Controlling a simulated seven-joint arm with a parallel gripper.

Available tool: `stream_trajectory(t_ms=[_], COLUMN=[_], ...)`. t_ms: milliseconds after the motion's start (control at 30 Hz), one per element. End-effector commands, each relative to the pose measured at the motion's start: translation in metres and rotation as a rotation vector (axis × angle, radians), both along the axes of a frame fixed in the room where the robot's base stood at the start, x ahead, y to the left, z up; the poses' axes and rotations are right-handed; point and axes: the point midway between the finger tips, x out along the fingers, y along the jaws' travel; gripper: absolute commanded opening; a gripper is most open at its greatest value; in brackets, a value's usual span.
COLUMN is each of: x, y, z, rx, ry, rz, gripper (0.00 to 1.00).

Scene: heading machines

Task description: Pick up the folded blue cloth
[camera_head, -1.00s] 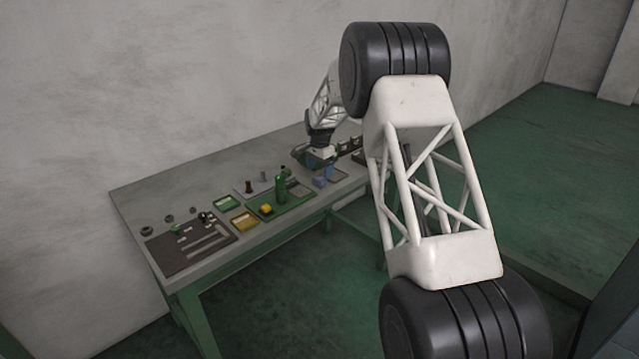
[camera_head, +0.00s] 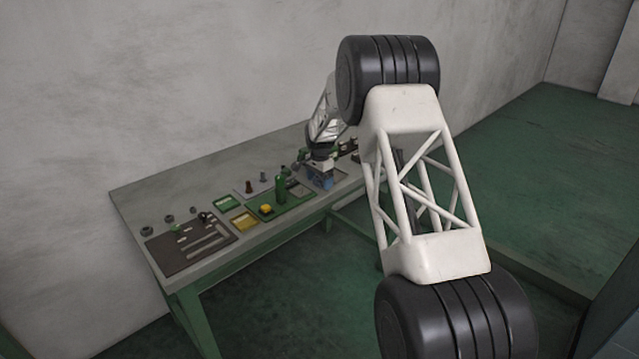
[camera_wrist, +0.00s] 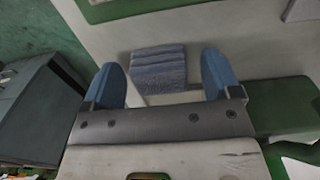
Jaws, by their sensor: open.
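The folded blue cloth (camera_wrist: 158,68) lies on the light work surface in the wrist view, with its folded layers showing at the top. My gripper (camera_wrist: 163,72) is open, with one blue finger to the left of the cloth and the other to its right. The cloth lies between the fingers, closer to the left one, with a gap on the right. In the head view my gripper (camera_head: 322,178) is low over the right part of the table, and I cannot clearly separate the cloth from the blue fingers there.
On the table (camera_head: 205,185), a green bottle (camera_head: 281,189) stands on a green mat (camera_head: 296,202) left of my gripper. A yellow tray (camera_head: 244,222), a green tray (camera_head: 226,203) and a dark tool board (camera_head: 190,246) lie further left. Dark items stand behind my gripper.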

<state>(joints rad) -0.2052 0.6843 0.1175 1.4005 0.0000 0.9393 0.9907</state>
Motion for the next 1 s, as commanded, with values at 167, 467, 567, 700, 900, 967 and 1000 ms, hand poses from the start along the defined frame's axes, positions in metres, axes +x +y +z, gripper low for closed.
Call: stream_trajectory(t_ms=[167,467,567,700,900,967,1000], x=[0.0000,0.0000,0.0000,0.0000,0.0001,0.0001,0.0001], y=[0.0000,0.0000,0.0000,0.0000,0.0001,0.0001,0.0001], z=[0.0003,0.0005,0.0004,0.0005,0.0007,0.0007,0.0009], rx=[0.000,0.000,0.000,0.000,0.000,0.000,0.000], ry=[0.000,0.000,0.000,0.000,0.000,0.000,0.000], rz=[0.000,0.000,0.000,0.000,0.000,0.000,0.000], gripper=[0.83,0.74,0.58,0.37,0.25,0.25,0.25])
